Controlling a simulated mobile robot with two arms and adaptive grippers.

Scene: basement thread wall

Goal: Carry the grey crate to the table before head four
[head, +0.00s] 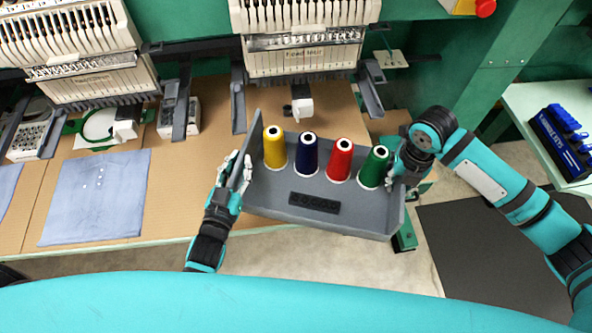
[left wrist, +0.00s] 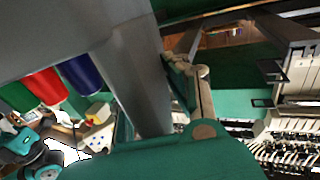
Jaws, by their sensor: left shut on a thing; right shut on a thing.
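The grey crate (head: 345,216) is in the middle of the head view, tilted slightly down to the right. It holds a yellow cone (head: 274,148), a navy cone (head: 307,153), a red cone (head: 340,160) and a green cone (head: 374,168), all upright in a row. My left gripper (head: 238,172) is shut on the crate's left wall. My right gripper (head: 394,172) is shut on its right end, its fingers partly hidden. In the left wrist view the crate wall (left wrist: 140,75) runs beside my left gripper (left wrist: 190,85), with red and navy cones beyond.
Embroidery heads (head: 303,40) stand behind the crate over a tan table (head: 190,205). Folded blue cloth (head: 95,196) lies on the table to the left. A green post (head: 515,60) and a side table with a blue rack (head: 562,140) stand at right. A dark mat (head: 480,250) covers floor there.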

